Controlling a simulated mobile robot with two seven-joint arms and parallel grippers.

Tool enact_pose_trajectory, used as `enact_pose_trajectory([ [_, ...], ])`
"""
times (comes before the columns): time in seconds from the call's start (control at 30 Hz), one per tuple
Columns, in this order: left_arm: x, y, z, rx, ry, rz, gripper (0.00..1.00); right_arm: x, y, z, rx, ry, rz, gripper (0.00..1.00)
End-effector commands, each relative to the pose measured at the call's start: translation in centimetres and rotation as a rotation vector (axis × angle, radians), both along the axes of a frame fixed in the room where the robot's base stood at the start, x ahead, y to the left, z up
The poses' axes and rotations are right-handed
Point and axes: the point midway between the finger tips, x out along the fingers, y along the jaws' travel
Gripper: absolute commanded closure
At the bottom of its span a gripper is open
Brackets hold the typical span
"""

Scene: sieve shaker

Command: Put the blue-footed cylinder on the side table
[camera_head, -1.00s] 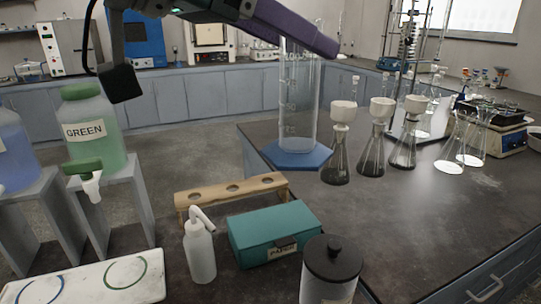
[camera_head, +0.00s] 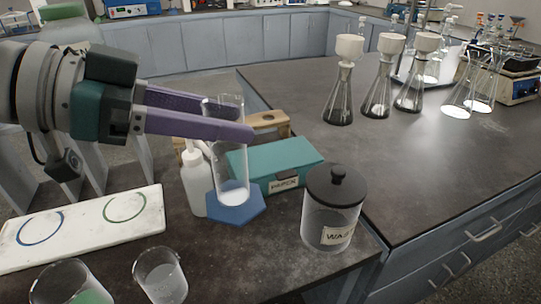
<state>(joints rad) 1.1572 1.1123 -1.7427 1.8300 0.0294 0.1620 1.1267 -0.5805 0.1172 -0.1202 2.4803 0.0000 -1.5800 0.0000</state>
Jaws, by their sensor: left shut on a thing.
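The blue-footed cylinder is a clear tall vessel (camera_head: 232,160) on a blue hexagonal foot (camera_head: 237,204). It stands nearly upright over the near dark table (camera_head: 240,260), in front of the teal box and beside the white wash bottle. I cannot tell whether the foot touches the tabletop. My left gripper (camera_head: 228,117) comes in from the left with its purple fingers shut around the upper part of the cylinder. The near finger hides part of the glass. My right gripper is not in view.
A wash bottle (camera_head: 195,182), teal box (camera_head: 280,165) and wooden rack (camera_head: 266,121) stand close to the cylinder. A black-lidded jar (camera_head: 333,210) is to its right. A white tray (camera_head: 85,228) and two beakers (camera_head: 160,275) are at the left front. Flasks (camera_head: 339,95) stand on the right bench.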

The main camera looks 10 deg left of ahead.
Motion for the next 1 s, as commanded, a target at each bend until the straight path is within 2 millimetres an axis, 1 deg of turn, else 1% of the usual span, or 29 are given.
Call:
enact_pose_trajectory([
  [0.03,-0.1,0.0,-2.8,-0.001,0.005,0.001,1.00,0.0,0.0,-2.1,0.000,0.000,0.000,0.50],
  [0.2,-0.1,0.0,-7.6,-0.002,0.004,0.002,1.00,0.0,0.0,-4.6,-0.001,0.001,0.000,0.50],
  [0.3,0.0,0.0,-9.7,-0.001,0.004,0.002,1.00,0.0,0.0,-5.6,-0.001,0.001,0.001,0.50],
  [0.4,0.0,-0.1,-10.9,-0.002,0.002,0.001,1.00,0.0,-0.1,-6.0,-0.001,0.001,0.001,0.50],
  [0.57,0.0,0.0,-11.8,-0.001,0.000,0.001,1.00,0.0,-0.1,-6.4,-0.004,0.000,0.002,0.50],
  [0.67,0.0,-0.1,-13.1,-0.002,0.001,0.002,1.00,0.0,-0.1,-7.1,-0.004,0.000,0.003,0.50],
  [0.8,0.0,-0.1,-15.4,-0.002,0.002,0.001,1.00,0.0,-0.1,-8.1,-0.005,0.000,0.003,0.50],
  [0.87,0.0,0.0,-15.7,0.000,-0.001,0.002,1.00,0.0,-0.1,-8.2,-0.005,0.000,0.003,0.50],
  [1.0,0.0,0.0,-15.5,-0.001,-0.003,0.001,1.00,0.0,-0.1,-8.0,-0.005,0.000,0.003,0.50],
])
